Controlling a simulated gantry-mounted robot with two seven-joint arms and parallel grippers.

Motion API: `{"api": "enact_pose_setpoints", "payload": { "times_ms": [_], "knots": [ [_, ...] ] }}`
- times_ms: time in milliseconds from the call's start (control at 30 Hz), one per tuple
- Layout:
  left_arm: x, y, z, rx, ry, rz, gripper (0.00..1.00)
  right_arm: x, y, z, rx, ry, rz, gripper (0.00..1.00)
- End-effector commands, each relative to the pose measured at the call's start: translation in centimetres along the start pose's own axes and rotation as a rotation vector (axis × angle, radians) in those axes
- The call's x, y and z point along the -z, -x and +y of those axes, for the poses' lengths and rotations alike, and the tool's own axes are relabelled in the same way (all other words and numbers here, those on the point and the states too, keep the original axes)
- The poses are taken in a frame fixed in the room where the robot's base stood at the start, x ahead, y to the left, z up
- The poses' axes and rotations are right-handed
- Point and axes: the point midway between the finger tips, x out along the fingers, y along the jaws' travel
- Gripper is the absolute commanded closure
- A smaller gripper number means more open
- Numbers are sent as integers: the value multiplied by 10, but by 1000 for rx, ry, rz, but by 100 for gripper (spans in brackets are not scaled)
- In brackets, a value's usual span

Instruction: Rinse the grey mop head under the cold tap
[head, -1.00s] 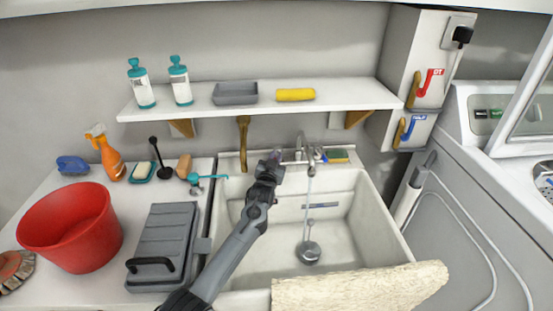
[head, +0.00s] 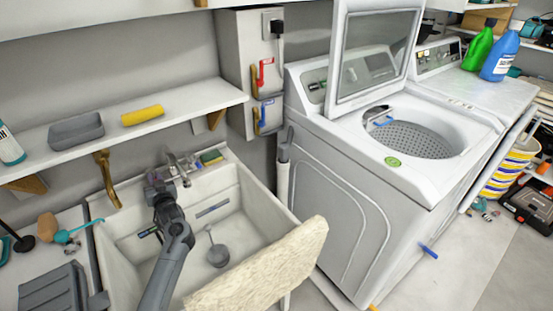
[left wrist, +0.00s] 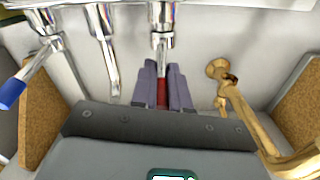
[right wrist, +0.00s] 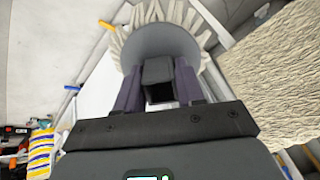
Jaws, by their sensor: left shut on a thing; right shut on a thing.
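In the head view my left gripper (head: 160,185) is at the taps (head: 182,168) behind the white sink (head: 135,250). In the left wrist view this gripper (left wrist: 163,98) is shut on a red piece (left wrist: 162,93) below a chrome fitting (left wrist: 162,28). A chrome tap with a blue lever (left wrist: 12,93) is apart from it, at the left. In the right wrist view my right gripper (right wrist: 158,90) is shut on the dark socket of a round grey mop head (right wrist: 150,38) with a pale fringe. The right gripper is outside the head view.
A cream cloth-like slab (head: 262,268) lies over the sink's front edge. A washer (head: 410,135) with its lid raised stands to the right. A shelf (head: 100,120) is above the sink. A yellow-striped bucket (head: 512,165) stands far right; the floor in front is mostly clear.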

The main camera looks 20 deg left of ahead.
Motion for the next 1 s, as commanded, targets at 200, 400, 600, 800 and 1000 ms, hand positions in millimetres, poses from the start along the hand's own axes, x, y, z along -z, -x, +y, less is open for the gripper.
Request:
{"api": "enact_pose_setpoints", "payload": {
  "times_ms": [200, 400, 600, 800, 1000],
  "knots": [
    [0, 0, 0, 1, -1, -2, 60, 1, 0, 0, 0, 0, 1, 100],
    [0, 0, 0, 0, 0, -1, 60, 1, 0, 0, 0, 0, 1, 100],
    [0, 5, 1, -2, -1, -1, 60, 1, 2, 0, 0, 0, 1, 100],
    [0, 30, 1, -2, -1, -2, 60, 4, 7, -2, 0, 0, 1, 100],
    [0, 67, 0, -3, 0, -2, 60, 6, 13, -3, 0, 0, 1, 100]
  ]
}}
